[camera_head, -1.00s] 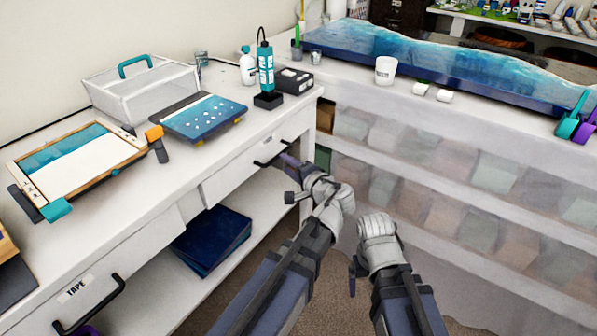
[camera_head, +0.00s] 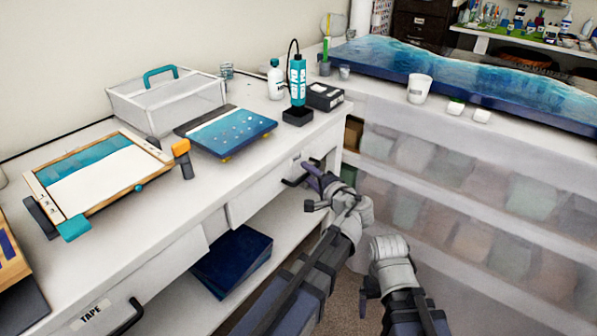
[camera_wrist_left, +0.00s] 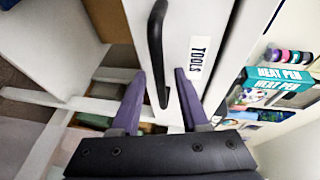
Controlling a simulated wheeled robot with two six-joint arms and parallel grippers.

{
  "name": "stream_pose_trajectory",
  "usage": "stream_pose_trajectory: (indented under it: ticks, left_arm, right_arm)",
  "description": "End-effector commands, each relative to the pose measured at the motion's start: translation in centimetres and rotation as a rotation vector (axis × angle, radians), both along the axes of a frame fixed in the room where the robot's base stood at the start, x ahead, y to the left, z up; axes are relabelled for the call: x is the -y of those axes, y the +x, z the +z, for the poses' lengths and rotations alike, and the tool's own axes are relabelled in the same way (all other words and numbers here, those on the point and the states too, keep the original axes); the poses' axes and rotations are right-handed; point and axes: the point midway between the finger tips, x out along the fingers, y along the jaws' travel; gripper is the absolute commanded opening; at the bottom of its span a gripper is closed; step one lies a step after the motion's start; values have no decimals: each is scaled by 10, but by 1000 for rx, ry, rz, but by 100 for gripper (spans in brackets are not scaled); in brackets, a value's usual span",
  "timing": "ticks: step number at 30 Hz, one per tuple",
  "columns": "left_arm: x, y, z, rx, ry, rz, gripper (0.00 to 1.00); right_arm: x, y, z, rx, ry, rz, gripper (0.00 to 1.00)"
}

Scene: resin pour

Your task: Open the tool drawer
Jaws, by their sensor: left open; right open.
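The tool drawer (camera_head: 262,194) is in the workbench front, under the far end of the top. It looks closed. Its black bar handle (camera_head: 294,182) shows in the head view and, larger, in the left wrist view (camera_wrist_left: 156,45), beside a TOOLS label (camera_wrist_left: 198,57). My left gripper (camera_head: 314,180) is at the handle's right end. In the left wrist view its purple fingers (camera_wrist_left: 160,78) are open, one on each side of the handle's near end, with a gap visible.
A TAPE drawer (camera_head: 92,312) is at the lower left. A dark blue slab (camera_head: 232,262) lies on the shelf below. The bench top holds a framed screen (camera_head: 98,178), a blue panel (camera_head: 228,131) and a heat pen (camera_head: 298,82). A translucent-fronted shelf unit (camera_head: 470,185) stands right.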

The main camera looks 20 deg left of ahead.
Motion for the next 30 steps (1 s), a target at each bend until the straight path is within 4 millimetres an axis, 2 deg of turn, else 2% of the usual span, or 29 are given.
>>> stream_pose_trajectory:
  ticks: [8, 21, 30]
  left_arm:
    - [1, 1, -1, 0, 0, -1, 45]
    - [1, 1, -1, 0, 0, 0, 0]
    - [1, 1, -1, -1, -1, 0, 0]
  right_arm:
    - [0, 0, -1, 0, 0, 0, 89]
    - [0, 0, -1, 0, 0, 0, 89]
    - [0, 0, -1, 0, 0, 0, 89]
